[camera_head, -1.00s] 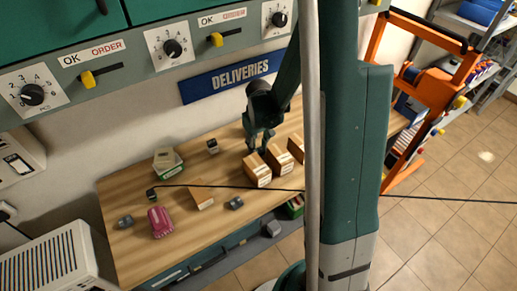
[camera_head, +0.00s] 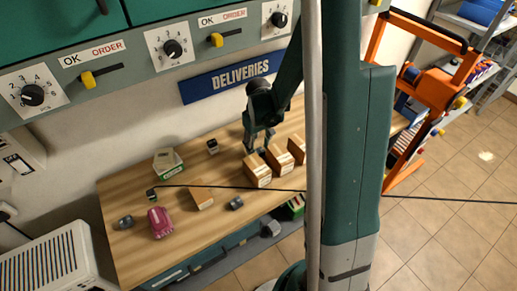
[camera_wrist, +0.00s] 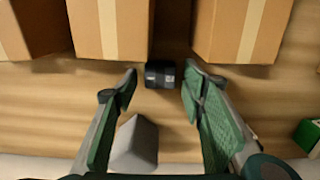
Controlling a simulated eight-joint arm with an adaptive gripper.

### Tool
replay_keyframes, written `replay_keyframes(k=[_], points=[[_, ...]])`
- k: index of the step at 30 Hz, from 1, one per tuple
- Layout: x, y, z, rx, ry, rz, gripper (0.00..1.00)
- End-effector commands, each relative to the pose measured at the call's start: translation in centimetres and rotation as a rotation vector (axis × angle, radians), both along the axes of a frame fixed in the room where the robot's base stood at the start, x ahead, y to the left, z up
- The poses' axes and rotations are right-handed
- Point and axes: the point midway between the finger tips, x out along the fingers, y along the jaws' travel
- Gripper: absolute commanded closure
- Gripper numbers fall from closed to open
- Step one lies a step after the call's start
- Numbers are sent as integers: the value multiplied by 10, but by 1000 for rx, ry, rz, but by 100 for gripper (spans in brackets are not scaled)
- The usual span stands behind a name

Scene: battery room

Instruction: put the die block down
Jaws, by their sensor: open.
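My gripper (camera_head: 261,149) is low over the wooden worktop, behind the cardboard boxes. In the wrist view my gripper (camera_wrist: 160,80) is open, with a finger on each side of a small dark block (camera_wrist: 160,74) with pale marks. I take this to be the die block. It appears to rest on the worktop, with a visible gap to each fingertip. It lies close to the gap between two boxes. In the head view I cannot make it out clearly by the fingers.
Cardboard boxes (camera_head: 257,170) stand beside my gripper. A grey block-like shape (camera_wrist: 135,145) shows between the fingers. The worktop (camera_head: 185,225) also holds a green-and-white box (camera_head: 168,163), a pink object (camera_head: 159,222) and several small dark items. A dark cable crosses the head view.

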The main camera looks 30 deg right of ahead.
Motion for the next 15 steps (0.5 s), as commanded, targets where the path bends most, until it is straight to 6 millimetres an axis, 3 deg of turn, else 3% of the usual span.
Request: replay_keyframes(k=[15], points=[[-1,0,54,0,0,0,59]])
